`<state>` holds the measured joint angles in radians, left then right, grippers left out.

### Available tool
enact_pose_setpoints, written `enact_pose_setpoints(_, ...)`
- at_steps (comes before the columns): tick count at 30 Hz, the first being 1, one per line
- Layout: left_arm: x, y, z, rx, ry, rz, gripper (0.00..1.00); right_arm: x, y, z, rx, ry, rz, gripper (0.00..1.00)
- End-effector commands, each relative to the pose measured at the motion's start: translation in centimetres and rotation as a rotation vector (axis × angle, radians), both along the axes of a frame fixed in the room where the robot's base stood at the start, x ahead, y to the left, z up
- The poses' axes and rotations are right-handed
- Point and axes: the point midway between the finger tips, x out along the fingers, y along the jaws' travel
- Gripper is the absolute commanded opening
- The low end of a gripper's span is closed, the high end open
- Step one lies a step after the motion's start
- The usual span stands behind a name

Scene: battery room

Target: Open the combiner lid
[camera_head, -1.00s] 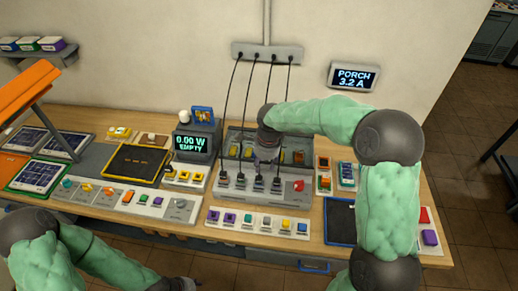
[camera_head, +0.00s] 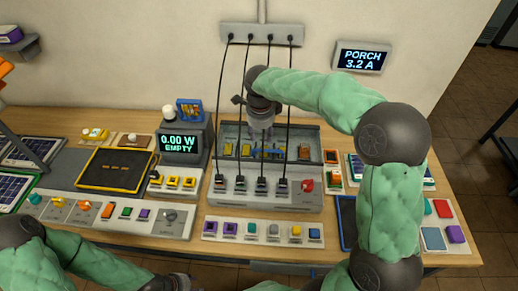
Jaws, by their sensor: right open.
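The combiner (camera_head: 290,202) is a grey box at the middle of the bench, with several black cables plugged in along its front and a red knob (camera_head: 307,185) at its right. Its transparent lid (camera_head: 308,133) lies over a recess with yellow and orange parts, and a blue bar (camera_head: 268,151) shows at the middle. My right gripper (camera_head: 262,138) points down over the lid, close to the blue bar; the picture does not show whether they touch. It is open, its fingers partly hidden by cables. My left gripper (camera_head: 172,283) is at the bottom edge, partly cut off, its jaws unclear.
Black cables (camera_head: 290,95) hang from a wall strip (camera_head: 262,35) around my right gripper. A meter reading 0.00 W (camera_head: 180,143) stands left of the combiner. A row of coloured switches (camera_head: 262,230) lies in front. Other panels crowd the bench.

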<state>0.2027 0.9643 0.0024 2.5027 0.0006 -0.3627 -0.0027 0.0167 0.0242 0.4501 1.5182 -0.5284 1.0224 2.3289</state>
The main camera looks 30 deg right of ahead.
Motion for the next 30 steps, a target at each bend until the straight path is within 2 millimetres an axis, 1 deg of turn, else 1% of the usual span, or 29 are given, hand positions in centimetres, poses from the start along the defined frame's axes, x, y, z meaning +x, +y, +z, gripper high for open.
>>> enact_pose_setpoints(5, 0.0, 0.0, -0.2, 0.0, 0.001, 0.0, 0.4, 0.2, -0.2, -1.9, 0.0, 0.004, 0.0, 0.46)
enact_pose_setpoints(12, 0.0, 0.0, -0.7, 0.0, 0.0, 0.0, 0.4, 0.9, -0.7, -6.1, 0.0, 0.005, 0.001, 0.46)
enact_pose_setpoints(18, 0.0, 0.0, -1.0, 0.0, 0.0, 0.0, 0.4, 1.4, -0.9, -8.9, 0.001, 0.003, 0.0, 0.46)
enact_pose_setpoints(21, 0.0, 0.0, -1.1, 0.0, 0.0, 0.0, 0.4, 1.6, -1.0, -9.8, 0.0, 0.002, 0.0, 0.46)
enact_pose_setpoints(24, 0.0, 0.0, -1.1, 0.0, 0.0, 0.0, 0.4, 1.7, -1.1, -10.2, 0.0, 0.001, 0.001, 0.46)
enact_pose_setpoints(30, 0.0, 0.0, -1.1, 0.0, 0.0, 0.0, 0.4, 1.7, -1.1, -10.3, 0.0, 0.0, 0.001, 0.46)
